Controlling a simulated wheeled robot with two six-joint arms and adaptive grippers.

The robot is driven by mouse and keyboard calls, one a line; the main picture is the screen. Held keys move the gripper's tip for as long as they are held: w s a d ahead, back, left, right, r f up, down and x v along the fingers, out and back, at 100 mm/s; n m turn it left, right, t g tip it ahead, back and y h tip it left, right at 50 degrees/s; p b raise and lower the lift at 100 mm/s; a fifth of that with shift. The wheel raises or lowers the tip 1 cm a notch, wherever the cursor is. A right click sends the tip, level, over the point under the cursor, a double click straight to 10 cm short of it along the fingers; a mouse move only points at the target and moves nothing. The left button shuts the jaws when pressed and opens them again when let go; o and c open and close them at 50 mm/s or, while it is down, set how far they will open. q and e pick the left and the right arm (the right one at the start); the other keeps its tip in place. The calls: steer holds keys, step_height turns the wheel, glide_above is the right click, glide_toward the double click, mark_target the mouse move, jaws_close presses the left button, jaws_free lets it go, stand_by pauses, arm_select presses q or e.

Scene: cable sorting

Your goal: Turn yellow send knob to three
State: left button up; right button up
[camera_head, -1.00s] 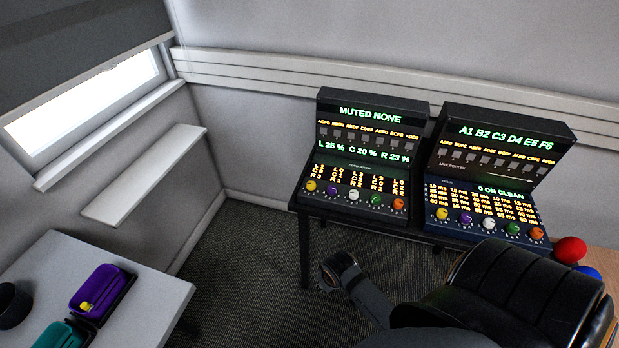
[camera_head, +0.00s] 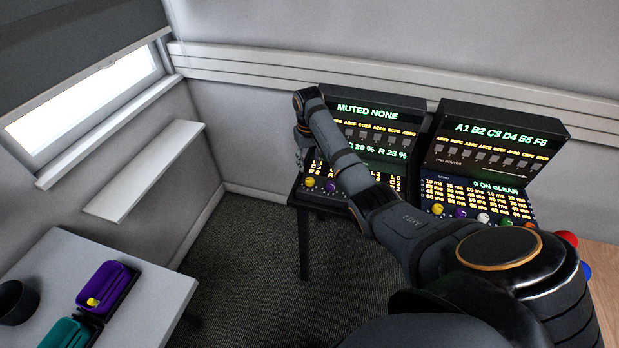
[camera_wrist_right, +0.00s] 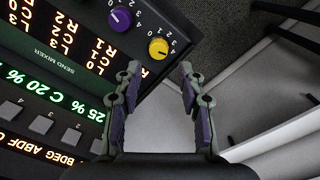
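The yellow knob (camera_head: 309,182) is at the left end of the knob row on the left console, labelled send mixer in the wrist view. In the right wrist view the yellow knob (camera_wrist_right: 158,48) lies just beyond my fingertips, roughly between their lines, with a numbered scale around it. I cannot tell its setting for sure. My right gripper (camera_wrist_right: 160,70) is open and empty, apart from the knob. In the head view the right gripper (camera_head: 301,155) hangs at the console's left edge, above the knob. My left gripper is not in view.
The purple knob (camera_wrist_right: 121,18) sits beside the yellow one. A white table (camera_head: 60,255) with purple and teal containers is at lower left.

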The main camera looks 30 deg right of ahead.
mark_target(310, 180)
steer(key=f, duration=0.3)
steer(key=f+p, duration=0.1)
steer(key=f, duration=0.4)
steer(key=shift+w+d+f, duration=0.25)
steer(key=shift+w+f, duration=0.05)
steer(key=shift+w, duration=0.05)
jaws_close()
